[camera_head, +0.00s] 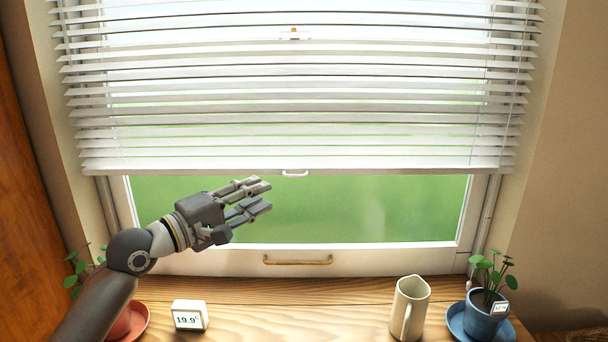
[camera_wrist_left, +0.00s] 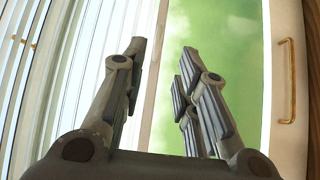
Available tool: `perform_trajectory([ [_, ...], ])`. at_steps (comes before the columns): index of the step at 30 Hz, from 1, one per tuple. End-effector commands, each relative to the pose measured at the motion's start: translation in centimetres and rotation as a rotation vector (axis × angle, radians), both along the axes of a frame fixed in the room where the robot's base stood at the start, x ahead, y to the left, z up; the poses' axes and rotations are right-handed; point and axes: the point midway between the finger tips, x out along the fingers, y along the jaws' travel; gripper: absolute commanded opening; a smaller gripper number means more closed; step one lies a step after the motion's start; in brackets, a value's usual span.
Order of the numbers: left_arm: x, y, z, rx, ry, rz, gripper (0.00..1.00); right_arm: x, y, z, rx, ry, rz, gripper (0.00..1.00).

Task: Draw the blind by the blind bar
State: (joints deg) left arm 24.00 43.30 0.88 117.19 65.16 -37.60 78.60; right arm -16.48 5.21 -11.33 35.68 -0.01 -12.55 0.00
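My left gripper (camera_head: 268,196) is open and empty, just below the bar and left of the handle, apart from the handle in the picture. In the left wrist view the left gripper (camera_wrist_left: 165,65) has its fingers spread, with the blind (camera_wrist_left: 70,75) to the left. My right gripper is not in view.
A brass window handle (camera_head: 298,261) is on the lower frame. On the wooden sill (camera_head: 300,295) stand a white display (camera_head: 190,315), a beige mug (camera_head: 410,307), a blue plant pot (camera_head: 484,316) at right and a red pot (camera_head: 121,325) behind my left arm.

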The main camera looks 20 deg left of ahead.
Motion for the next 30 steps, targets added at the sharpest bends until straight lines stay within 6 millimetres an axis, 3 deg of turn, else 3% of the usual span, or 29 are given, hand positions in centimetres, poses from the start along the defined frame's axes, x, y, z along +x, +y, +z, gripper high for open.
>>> perform_trajectory([
  [10, 5.2, -2.9, 0.8, -0.003, 0.001, -0.001, 0.28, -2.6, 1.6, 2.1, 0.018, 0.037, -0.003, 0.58],
  [15, 7.5, -4.2, 0.9, 0.000, 0.001, 0.000, 0.28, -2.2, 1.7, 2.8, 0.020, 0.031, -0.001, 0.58],
  [21, 8.8, -4.9, 0.8, 0.002, 0.000, 0.000, 0.28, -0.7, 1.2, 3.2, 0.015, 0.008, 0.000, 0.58],
  [30, 9.0, -5.1, 0.7, 0.004, 0.000, 0.000, 0.28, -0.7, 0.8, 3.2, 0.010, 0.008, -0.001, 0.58],
])
